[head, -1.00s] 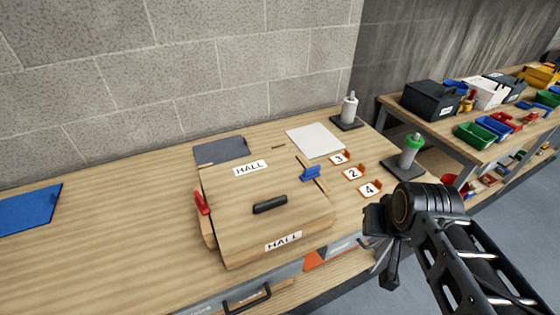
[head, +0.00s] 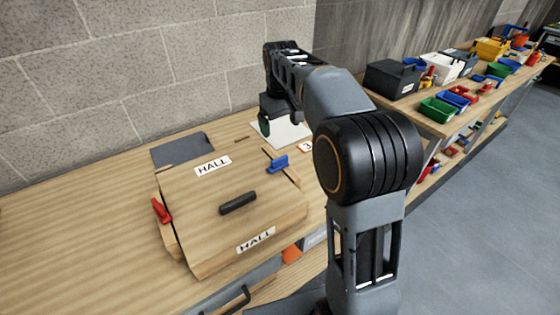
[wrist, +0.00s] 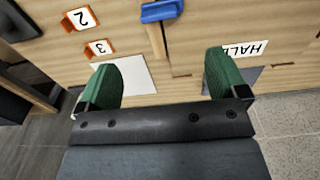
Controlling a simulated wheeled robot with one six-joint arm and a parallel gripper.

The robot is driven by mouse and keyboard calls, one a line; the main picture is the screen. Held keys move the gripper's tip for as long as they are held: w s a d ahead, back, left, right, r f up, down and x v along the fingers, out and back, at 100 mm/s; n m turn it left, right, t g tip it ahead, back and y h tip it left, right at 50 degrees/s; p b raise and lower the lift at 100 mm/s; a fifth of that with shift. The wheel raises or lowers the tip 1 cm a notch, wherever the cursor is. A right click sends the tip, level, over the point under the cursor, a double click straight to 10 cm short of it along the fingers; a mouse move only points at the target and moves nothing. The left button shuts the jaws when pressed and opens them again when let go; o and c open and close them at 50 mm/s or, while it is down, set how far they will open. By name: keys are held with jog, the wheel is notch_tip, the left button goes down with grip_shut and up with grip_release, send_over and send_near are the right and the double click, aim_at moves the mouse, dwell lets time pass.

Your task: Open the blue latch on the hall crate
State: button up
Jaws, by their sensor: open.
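The wooden hall crate (head: 188,233) stands on the bench, with two white HALL labels and a black handle (head: 238,203) on its lid. The blue latch (head: 278,164) is on its right side, and a red latch (head: 161,211) is on its left side. In the wrist view the blue latch (wrist: 161,10) shows at the top edge, ahead of and between the fingers. My gripper (wrist: 165,80) is open and empty, with two green fingers. In the head view my gripper (head: 265,126) is small and partly hidden, above the bench behind the latch.
A white sheet (head: 284,132) and a dark grey mat (head: 181,150) lie behind the crate. A second bench at right holds bins (head: 438,107). The block wall is close behind.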

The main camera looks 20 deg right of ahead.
aim_at(280, 158)
jog(key=f, duration=0.9)
jog(key=w+f+p, duration=0.1)
jog(key=f, duration=0.4)
jog(key=shift+f, duration=0.2)
jog(key=c, duration=0.9)
